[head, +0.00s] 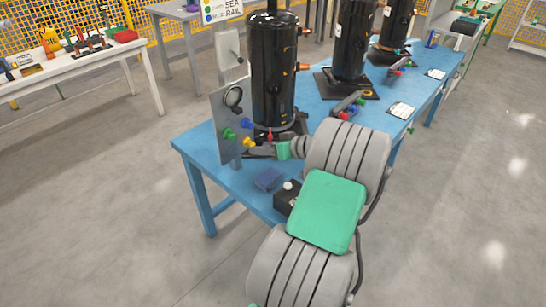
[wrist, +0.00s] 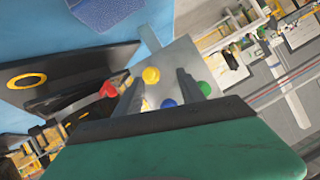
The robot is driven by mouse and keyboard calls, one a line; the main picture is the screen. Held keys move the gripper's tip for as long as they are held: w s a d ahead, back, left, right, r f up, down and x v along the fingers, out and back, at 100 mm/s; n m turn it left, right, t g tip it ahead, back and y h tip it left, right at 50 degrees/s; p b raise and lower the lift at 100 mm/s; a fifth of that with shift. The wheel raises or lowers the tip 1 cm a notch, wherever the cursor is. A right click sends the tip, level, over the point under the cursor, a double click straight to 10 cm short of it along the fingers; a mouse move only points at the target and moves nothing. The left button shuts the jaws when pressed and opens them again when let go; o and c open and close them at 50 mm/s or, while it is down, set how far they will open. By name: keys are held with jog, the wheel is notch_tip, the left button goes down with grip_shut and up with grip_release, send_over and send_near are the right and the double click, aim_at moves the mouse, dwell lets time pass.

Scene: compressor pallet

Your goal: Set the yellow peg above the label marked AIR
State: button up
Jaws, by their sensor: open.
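The yellow peg (head: 249,143) is low on an upright grey panel (head: 223,108), next to a blue peg (head: 247,123) and a green peg (head: 229,133). In the wrist view, a yellow round head (wrist: 151,75) shows between the fingertips of my gripper (wrist: 157,77), with clear gaps on both sides. My gripper is open and empty, close to the panel. The blue peg (wrist: 168,103) and green peg (wrist: 204,88) also show there. I cannot read an AIR label in either view.
A black compressor (head: 273,75) stands right behind the panel on the blue table (head: 200,148). A red part (wrist: 108,89) is left of my fingers. A dark blue block (head: 268,180) and a black box with a white knob (head: 288,197) are at the table's front.

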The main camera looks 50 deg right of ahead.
aim_at(253, 145)
jog(key=shift+t, duration=0.4)
jog(key=w+f, duration=0.2)
jog(key=w, duration=0.1)
jog(key=w+d+f, duration=0.1)
jog(key=w, duration=0.1)
jog(key=shift+w+d, duration=0.1)
jog(key=shift+w, duration=0.15)
grip_shut()
dwell(0.5)
dwell(1.3)
